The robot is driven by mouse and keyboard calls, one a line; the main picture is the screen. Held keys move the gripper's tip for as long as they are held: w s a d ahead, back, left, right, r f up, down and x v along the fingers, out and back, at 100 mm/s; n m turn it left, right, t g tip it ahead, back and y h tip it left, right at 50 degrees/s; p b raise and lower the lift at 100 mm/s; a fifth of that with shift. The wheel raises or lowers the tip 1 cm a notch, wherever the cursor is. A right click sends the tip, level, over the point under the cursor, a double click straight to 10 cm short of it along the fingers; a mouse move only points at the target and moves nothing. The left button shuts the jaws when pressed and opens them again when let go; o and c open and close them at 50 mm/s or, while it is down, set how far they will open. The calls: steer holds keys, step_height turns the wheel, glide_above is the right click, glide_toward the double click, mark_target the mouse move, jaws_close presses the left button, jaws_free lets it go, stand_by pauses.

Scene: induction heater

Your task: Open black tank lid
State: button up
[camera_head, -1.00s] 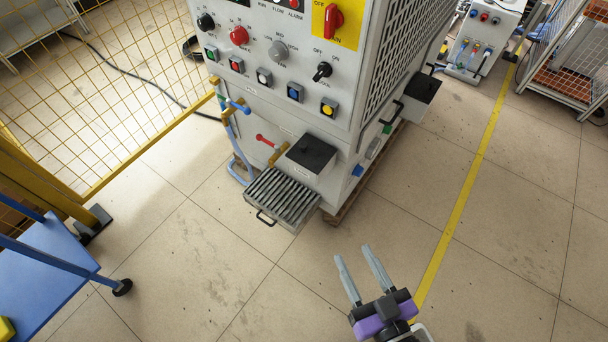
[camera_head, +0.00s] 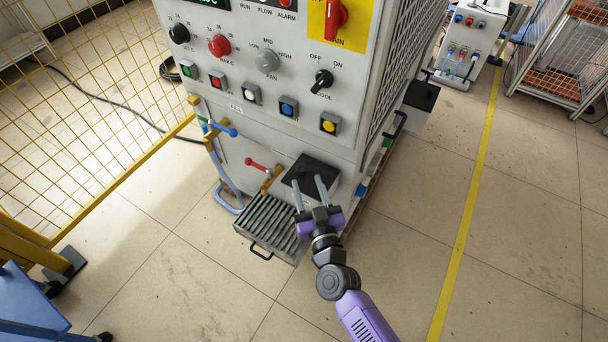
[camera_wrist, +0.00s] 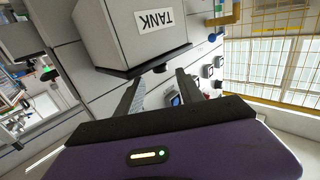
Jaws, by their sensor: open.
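The black tank lid (camera_head: 306,166) is a flat dark square on a pale box at the front foot of the heater cabinet. It looks shut. In the wrist view the tank (camera_wrist: 115,25) shows upside down with its TANK label, and the lid's dark edge (camera_wrist: 125,73) carries a small black knob (camera_wrist: 160,68). My gripper (camera_head: 308,180) is open and empty, its fingers overlapping the lid in the head view. In the wrist view the fingertips (camera_wrist: 158,86) lie either side of the knob, a little short of it; contact is not visible.
A slatted grey tray (camera_head: 268,228) with a handle sits left of the tank. A red-handled valve (camera_head: 257,164) and blue hose (camera_head: 226,185) are beside it. Another black-topped box (camera_head: 421,96) is on the cabinet's right side. Floor right of my arm is clear.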

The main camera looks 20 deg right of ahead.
mark_target(302, 172)
steer(key=shift+w+d, duration=0.15)
steer(key=shift+w, duration=0.9)
steer(key=shift+w+d, duration=0.15)
steer(key=shift+w, duration=0.85)
steer(key=shift+c, duration=0.2)
jaws_close()
steer(key=shift+a, duration=0.1)
